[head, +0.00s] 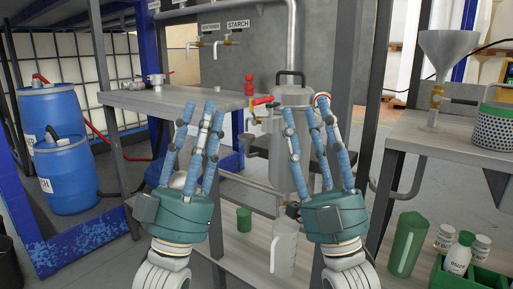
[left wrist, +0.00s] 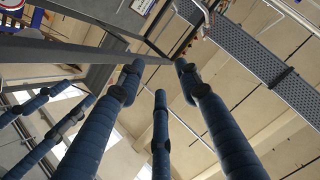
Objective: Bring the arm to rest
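My left gripper (head: 204,108) has a teal palm and blue fingers pointing up. It is open and empty, in front of the grey bench. In the left wrist view its fingers (left wrist: 160,100) are spread with nothing between them, against the ceiling. My right gripper (head: 308,104) is also upright, with its fingers apart and nothing visible held. It is in front of a steel vessel (head: 293,97), which it partly hides. Blue fingers of the other hand show at the left of the left wrist view (left wrist: 40,130).
A grey bench (head: 130,99) and blue drums (head: 68,175) stand at left. A clear jug (head: 284,250) and green cup (head: 244,219) are on the lower shelf. At right, a bench (head: 445,143) carries a funnel (head: 445,50); a green jug (head: 406,243) and bottles (head: 458,254) are below.

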